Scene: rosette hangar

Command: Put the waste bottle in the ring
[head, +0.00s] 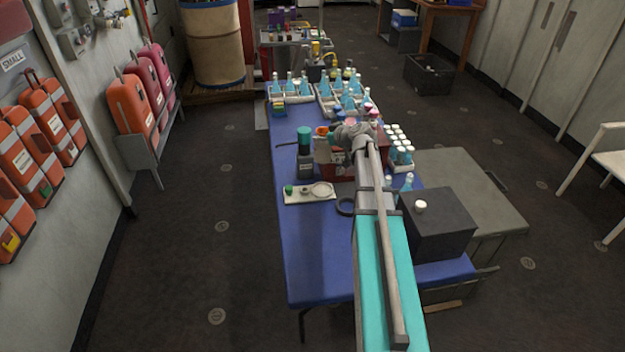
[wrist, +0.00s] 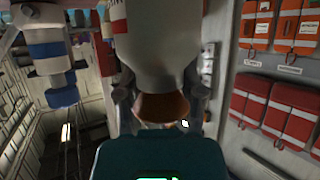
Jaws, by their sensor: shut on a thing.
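My gripper (head: 343,134) is at the end of the outstretched arm, above the middle of the blue table. In the wrist view a pale bottle with a brown-orange cap (wrist: 163,107) sits between my fingers, and the gripper is shut on it. Its pale body (wrist: 160,50) fills the upper middle of that view; I cannot read a label. I take it as the waste bottle. A black ring (head: 346,207) lies on the table, nearer to me than the gripper, partly beside my arm. The bottle is apart from the ring.
The blue table (head: 305,250) holds a white tray (head: 295,197), a dark bottle with a teal cap (head: 304,140), a red crate (head: 340,172), racks of blue flasks at the back, and a dark box (head: 437,225) at right. The table's near left is clear.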

